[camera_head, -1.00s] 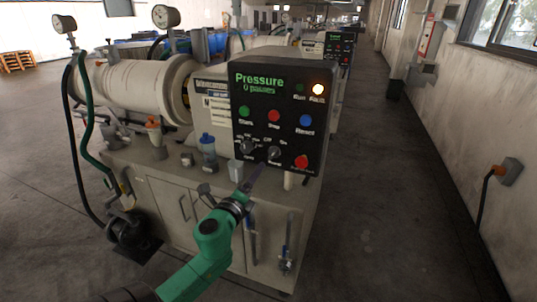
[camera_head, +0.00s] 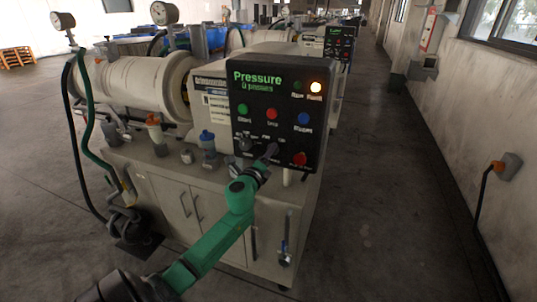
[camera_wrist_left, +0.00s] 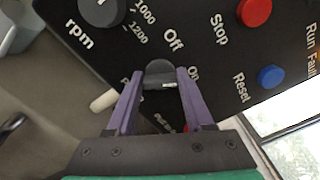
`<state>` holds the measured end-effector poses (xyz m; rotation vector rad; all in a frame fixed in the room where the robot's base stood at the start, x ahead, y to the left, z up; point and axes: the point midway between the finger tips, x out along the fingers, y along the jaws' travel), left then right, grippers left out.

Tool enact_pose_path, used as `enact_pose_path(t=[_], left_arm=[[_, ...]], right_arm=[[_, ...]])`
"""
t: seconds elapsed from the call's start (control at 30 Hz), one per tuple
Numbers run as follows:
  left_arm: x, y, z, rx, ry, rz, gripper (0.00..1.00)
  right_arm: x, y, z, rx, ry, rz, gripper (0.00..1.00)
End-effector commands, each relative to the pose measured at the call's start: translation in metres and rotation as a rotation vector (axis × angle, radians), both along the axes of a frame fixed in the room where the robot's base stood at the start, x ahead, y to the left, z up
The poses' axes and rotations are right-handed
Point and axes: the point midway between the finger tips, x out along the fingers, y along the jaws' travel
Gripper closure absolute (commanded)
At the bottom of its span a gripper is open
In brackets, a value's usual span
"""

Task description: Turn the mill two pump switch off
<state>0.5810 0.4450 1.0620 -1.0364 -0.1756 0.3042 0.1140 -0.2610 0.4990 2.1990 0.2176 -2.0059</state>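The pump switch, a dark round knob with Off and On printed beside it, shows between my fingers in the left wrist view (camera_wrist_left: 160,73). It sits low on the black control panel (camera_head: 260,97) of the nearest mill. Its pointer direction is not clear. My left gripper (camera_head: 270,151) reaches the panel in the head view and covers most of the switch there. In the left wrist view its purple fingers (camera_wrist_left: 160,83) stand apart, one on each side of the knob, with what looks like a small gap. My right gripper is not in view.
An rpm knob (camera_wrist_left: 103,10) is left of the switch. A red stop button (camera_head: 272,113), a blue reset button (camera_head: 304,118) and a red button (camera_head: 300,159) are close by. Bottles (camera_head: 207,141) stand on the cabinet ledge. The floor aisle at right is clear.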

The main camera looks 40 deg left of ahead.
Motion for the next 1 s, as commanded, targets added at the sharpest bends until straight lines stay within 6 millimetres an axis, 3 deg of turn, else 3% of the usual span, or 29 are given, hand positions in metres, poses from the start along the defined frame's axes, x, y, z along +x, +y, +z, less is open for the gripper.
enact_pose_path(t=[0.47,1.0], left_arm=[[-0.0002,0.0002,-0.0004,-0.071,-0.025,0.000,1.00],[-0.0003,0.0005,-0.0018,-0.486,-0.170,0.001,1.00]], right_arm=[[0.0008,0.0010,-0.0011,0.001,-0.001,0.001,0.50],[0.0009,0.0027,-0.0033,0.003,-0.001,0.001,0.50]])
